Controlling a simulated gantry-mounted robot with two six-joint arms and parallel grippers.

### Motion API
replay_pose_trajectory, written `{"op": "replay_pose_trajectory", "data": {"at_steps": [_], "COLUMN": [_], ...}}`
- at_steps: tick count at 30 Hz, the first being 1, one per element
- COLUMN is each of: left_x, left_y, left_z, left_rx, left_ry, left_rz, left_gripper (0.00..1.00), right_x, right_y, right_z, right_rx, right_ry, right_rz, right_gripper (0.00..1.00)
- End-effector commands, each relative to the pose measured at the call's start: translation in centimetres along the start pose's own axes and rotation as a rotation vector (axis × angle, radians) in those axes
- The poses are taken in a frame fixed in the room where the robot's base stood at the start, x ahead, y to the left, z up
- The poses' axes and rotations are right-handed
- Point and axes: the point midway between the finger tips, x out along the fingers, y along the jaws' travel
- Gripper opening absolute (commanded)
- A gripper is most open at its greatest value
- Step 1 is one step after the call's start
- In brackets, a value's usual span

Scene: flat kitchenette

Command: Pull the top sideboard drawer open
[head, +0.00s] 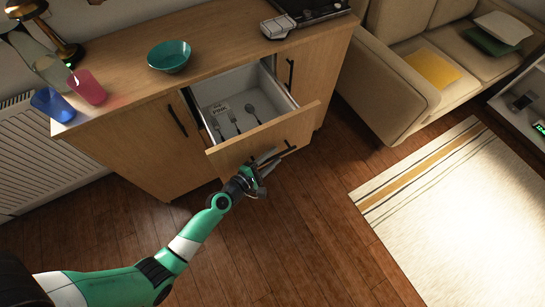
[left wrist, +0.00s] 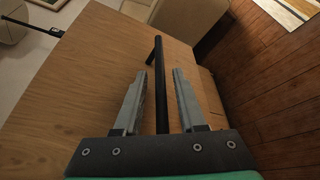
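The top sideboard drawer (head: 228,152) is pulled well out of the wooden sideboard (head: 135,140), with its white inside showing. Forks, a spoon and a small labelled item lie in it. My left gripper (head: 267,159) is at the drawer front. In the left wrist view, my left gripper's fingers (left wrist: 162,76) are apart, one on each side of the black bar handle (left wrist: 159,60). A gap shows between the handle and each finger. The handle also shows beside the gripper in the head view (head: 286,151). My right gripper is not in view.
On the sideboard top are a teal bowl (head: 169,55), a pink cup (head: 88,87), a blue cup (head: 52,104) and a lamp (head: 46,35). A beige sofa (head: 385,85) stands to the right. The wooden floor before the drawer is clear; a striped rug (head: 450,220) lies right.

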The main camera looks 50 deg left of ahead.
Motion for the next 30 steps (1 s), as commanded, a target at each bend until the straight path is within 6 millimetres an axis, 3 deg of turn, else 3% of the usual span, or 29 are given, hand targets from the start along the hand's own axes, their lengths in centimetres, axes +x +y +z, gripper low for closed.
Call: {"op": "replay_pose_trajectory", "data": {"at_steps": [11, 14, 24, 30], "left_x": [-0.6, -2.0, -9.7, -11.6], "left_y": [0.0, 0.0, -0.1, 0.0], "left_z": [0.0, 0.0, -0.1, 0.0], "left_rx": [0.000, 0.000, -0.002, 0.000], "left_ry": [0.001, 0.002, 0.003, 0.001], "left_rz": [-0.001, -0.002, -0.001, 0.000], "left_gripper": [0.45, 0.45, 0.45, 0.45], "right_x": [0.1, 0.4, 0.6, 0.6], "right_y": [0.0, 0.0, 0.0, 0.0], "right_z": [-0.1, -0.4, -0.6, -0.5], "right_rx": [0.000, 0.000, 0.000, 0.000], "right_ry": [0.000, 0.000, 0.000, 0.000], "right_rz": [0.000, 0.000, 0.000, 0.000], "right_gripper": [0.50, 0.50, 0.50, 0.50]}}
